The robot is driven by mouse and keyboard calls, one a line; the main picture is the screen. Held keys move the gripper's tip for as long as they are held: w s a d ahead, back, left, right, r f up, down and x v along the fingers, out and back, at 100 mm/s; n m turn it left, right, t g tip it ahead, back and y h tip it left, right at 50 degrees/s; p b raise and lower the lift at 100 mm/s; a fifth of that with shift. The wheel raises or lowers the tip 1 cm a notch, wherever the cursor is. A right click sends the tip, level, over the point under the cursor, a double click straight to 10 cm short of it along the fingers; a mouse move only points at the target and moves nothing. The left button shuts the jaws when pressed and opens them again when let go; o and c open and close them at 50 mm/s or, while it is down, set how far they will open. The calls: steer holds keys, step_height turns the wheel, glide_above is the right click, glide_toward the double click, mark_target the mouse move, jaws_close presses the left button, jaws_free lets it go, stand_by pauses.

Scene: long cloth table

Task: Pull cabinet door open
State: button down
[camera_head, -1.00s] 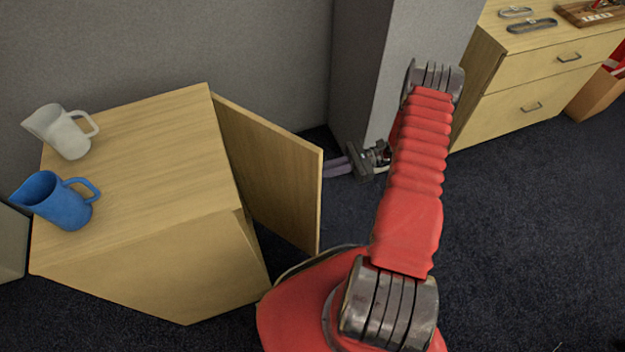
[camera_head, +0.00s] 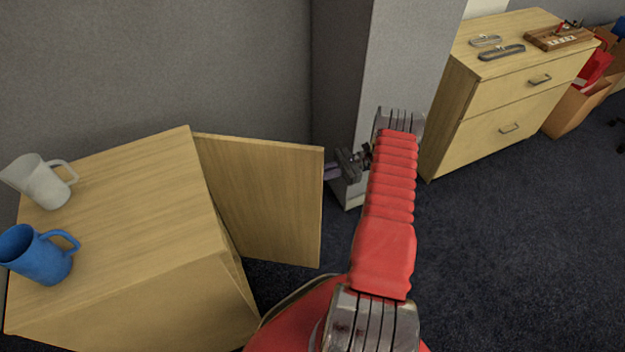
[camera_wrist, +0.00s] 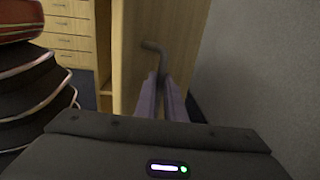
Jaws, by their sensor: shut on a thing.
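The light wood cabinet (camera_head: 120,215) stands at the left in the head view. Its door (camera_head: 268,205) stands open, swung out to the right from the far side of the cabinet. In the wrist view the door panel (camera_wrist: 185,35) fills the middle, with a dark bent handle (camera_wrist: 152,47) on its face. My gripper (camera_wrist: 159,82) is shut on this handle, its two purple-grey fingers close together at the handle's lower part. In the head view my gripper (camera_head: 331,172) is beside the door's outer edge; the handle is hidden behind the door.
A white pitcher (camera_head: 42,182) and a blue pitcher (camera_head: 38,254) stand on the cabinet. A grey pillar (camera_head: 395,70) rises close behind my gripper. A drawer unit (camera_head: 505,105) stands at the right. Dark carpet (camera_head: 500,250) is clear at the lower right.

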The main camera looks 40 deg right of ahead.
steer(key=shift+f, duration=0.1)
steer(key=c, duration=1.8)
jaws_free()
steer(key=shift+c, duration=0.2)
steer(key=shift+d, duration=0.15)
steer(key=v, duration=0.7)
steer(key=shift+s+d, duration=0.1)
